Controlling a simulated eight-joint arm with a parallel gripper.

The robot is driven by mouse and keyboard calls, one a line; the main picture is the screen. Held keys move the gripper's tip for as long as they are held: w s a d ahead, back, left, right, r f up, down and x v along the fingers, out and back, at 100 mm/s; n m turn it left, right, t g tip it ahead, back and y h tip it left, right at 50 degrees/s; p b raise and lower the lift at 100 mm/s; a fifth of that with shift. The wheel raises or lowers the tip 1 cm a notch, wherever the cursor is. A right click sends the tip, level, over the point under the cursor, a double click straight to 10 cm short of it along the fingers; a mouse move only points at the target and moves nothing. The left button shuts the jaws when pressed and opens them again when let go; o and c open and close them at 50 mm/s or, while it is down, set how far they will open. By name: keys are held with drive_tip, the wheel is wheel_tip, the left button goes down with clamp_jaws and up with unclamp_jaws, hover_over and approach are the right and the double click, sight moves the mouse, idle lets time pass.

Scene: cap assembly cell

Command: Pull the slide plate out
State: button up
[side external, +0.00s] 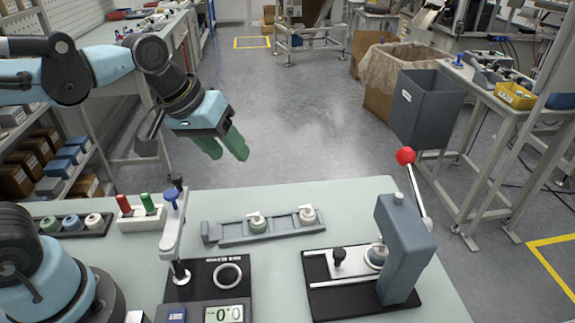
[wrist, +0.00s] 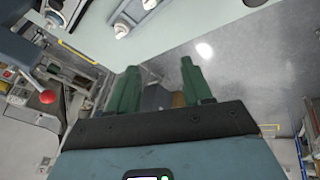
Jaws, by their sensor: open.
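The slide plate (side external: 352,264) is a pale metal plate with a black knob (side external: 339,256), lying on the black base of the grey press (side external: 405,250) at the right of the table. Its inner end, with a round blue-and-white part (side external: 377,255) on it, reaches the press body, which partly hides it. My gripper (side external: 229,156) has green fingers, apart and empty. It is in the air beyond the table's far edge, well left of and away from the plate. In the wrist view my gripper (wrist: 158,67) points at floor and table edge; the plate is not clearly visible there.
The press lever with its red ball (side external: 405,156) rises behind the press. A grey rail (side external: 235,230) with two capped parts lies mid-table. A gauge stand (side external: 172,235) and black base with a display (side external: 224,315) stand left of the press. Air above the rail is clear.

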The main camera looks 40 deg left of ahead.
drive_tip(key=w+d+r+n+g+h, duration=0.15)
drive_tip(key=w+d+n+g, duration=0.25)
drive_tip(key=d, duration=0.5)
drive_tip(key=n+g, duration=0.3)
drive_tip(key=n, duration=0.1)
approach(340, 253)
drive_tip(key=shift+h, duration=0.45)
drive_tip(key=x, duration=0.7)
drive_tip(key=shift+a+f, duration=0.15)
drive_tip(key=shift+f, duration=0.35)
clamp_jaws()
